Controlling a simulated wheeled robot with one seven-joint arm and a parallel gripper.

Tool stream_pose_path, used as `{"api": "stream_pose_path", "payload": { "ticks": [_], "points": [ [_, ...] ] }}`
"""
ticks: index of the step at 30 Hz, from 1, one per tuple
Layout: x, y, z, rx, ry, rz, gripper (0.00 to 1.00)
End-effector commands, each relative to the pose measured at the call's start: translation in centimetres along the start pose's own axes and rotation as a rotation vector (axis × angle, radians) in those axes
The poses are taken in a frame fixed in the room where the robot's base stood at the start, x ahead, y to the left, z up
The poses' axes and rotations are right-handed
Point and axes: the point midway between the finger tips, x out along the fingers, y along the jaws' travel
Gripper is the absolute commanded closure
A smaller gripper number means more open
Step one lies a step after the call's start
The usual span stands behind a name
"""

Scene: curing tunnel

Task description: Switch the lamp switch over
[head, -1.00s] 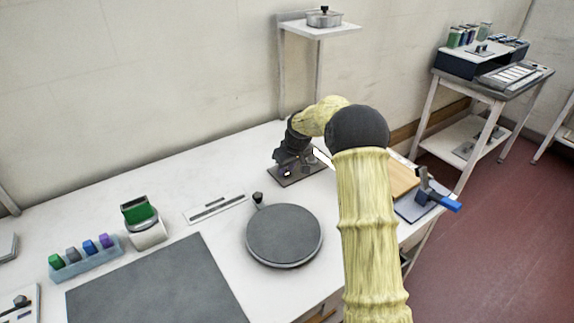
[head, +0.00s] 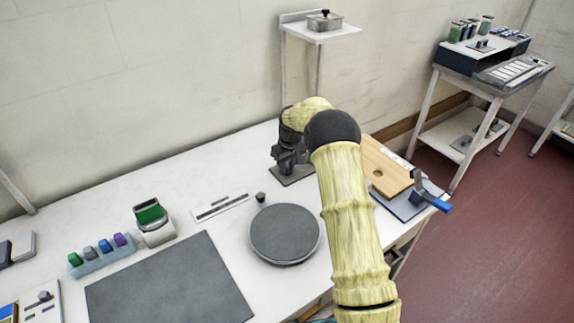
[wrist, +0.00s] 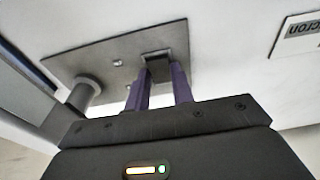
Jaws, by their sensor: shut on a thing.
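A grey plate (wrist: 100,62) fills the upper left of the wrist view. It carries a dark square block (wrist: 157,57), apparently the lamp switch, and a round post (wrist: 84,95) to its left. My gripper (wrist: 162,78), with purple fingers, is shut on the dark block from both sides. In the head view the plate (head: 296,176) lies at the back of the white bench, and my gripper (head: 287,163) is low over it. My wrist and arm hide most of the plate there, and the switch cannot be made out.
A round grey plate with a knob (head: 285,235) lies in front of my gripper. A wooden board (head: 387,168) and a blue-handled tool (head: 430,195) are right of my arm. A wall shelf (head: 318,30) holds a lidded tin (head: 325,20). A labelled strip (head: 220,207) lies left.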

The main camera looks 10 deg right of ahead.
Motion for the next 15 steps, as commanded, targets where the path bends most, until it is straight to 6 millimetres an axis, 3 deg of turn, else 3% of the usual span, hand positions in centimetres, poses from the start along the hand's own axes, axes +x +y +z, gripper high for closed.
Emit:
{"api": "stream_pose_path", "payload": {
  "ticks": [1,4,15],
  "points": [
    [-0.12,-0.02,-0.13,-0.001,0.004,0.001,0.74],
    [-0.11,-0.02,-0.10,-0.001,0.003,0.000,0.55],
    [-0.37,0.02,-0.04,0.000,0.002,0.000,0.55]
  ]
}}
